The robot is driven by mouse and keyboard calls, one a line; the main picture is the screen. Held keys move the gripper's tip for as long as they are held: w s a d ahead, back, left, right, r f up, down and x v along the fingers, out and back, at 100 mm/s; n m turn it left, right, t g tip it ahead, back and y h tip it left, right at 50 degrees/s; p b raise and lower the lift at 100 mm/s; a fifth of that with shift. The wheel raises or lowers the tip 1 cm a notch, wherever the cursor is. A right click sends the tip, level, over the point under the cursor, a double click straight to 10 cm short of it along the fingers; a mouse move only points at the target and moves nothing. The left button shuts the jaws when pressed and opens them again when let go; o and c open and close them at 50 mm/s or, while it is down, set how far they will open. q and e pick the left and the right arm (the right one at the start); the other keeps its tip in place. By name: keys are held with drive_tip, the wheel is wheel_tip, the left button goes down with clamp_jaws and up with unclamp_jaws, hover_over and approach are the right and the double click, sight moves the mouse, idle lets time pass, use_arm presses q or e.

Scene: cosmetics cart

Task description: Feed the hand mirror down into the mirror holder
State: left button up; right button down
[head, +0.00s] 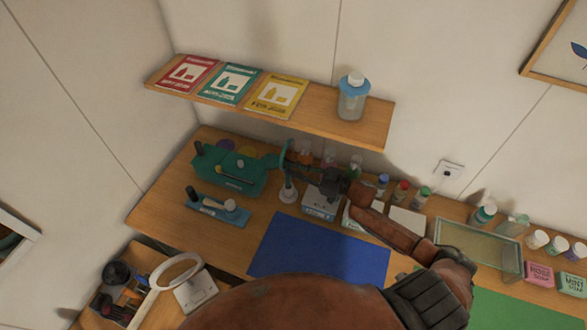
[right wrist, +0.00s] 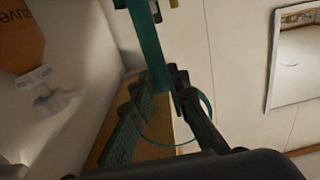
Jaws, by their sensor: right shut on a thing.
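My right gripper (head: 312,174) is shut on a teal hand mirror (head: 284,156) above the back of the counter. In the right wrist view, the gripper (right wrist: 161,84) has its two dark fingers on either side of the mirror's teal strip (right wrist: 152,42); a thin teal ring (right wrist: 211,108) shows behind the fingers. A small white stand (head: 288,192) is just below the mirror in the head view. I cannot tell for sure whether it is the mirror holder or whether the two touch. My left gripper is not in view.
A teal case (head: 228,174) and a blue tray (head: 218,209) with a brush lie left of the gripper. A shelf (head: 375,127) with cards and a bottle (head: 351,103) overhangs the back. Several bottles line the wall. A blue mat (head: 318,251) is clear in front.

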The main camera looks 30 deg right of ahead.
sight(289, 155)
drive_tip(key=shift+p, duration=0.4)
idle(0.8)
drive_tip(key=shift+f+b, duration=0.45)
drive_tip(key=shift+f, duration=0.3)
idle(0.4)
drive_tip(key=shift+s+r, duration=0.1)
drive_tip(key=shift+r+p, duration=3.7)
drive_tip(key=shift+r, duration=0.35)
